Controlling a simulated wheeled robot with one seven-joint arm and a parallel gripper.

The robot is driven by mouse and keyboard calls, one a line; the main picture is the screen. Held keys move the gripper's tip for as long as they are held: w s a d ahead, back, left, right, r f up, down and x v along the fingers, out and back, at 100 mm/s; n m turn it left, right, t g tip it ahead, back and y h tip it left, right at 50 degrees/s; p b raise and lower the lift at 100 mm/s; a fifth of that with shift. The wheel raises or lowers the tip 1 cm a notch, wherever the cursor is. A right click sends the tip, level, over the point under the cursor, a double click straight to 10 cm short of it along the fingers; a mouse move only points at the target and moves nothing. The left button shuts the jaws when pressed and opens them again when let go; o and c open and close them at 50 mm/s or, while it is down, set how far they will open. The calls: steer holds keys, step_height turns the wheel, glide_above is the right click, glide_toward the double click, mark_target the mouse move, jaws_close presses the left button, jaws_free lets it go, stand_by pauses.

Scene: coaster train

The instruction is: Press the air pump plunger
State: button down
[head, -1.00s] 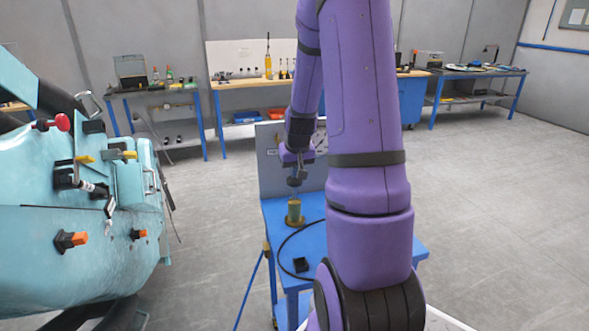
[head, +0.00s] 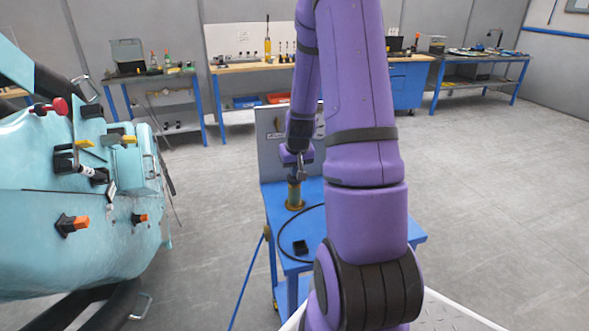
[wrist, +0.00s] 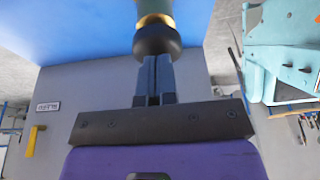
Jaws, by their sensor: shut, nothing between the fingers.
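In the wrist view, the black knob (wrist: 157,41) lies close against a brass collar (wrist: 153,20), with the greenish pump body beyond. My gripper (head: 298,177) points down over the pump. In the wrist view, the fingers of my gripper (wrist: 154,62) are together and empty, and their tips meet the knob. No plunger rod shows between knob and collar.
A grey panel (head: 272,150) with a gauge, partly hidden by my arm, stands behind the pump. A black hose (head: 285,238) and small black box (head: 300,247) lie on the table. A large teal machine (head: 60,230) fills the left. Floor is open at right.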

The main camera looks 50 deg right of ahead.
steer(key=shift+r, duration=0.25)
steer(key=v, duration=1.3)
steer(key=shift+w+d+r, duration=0.25)
steer(key=shift+w+r, duration=0.05)
steer(key=shift+a, duration=0.1)
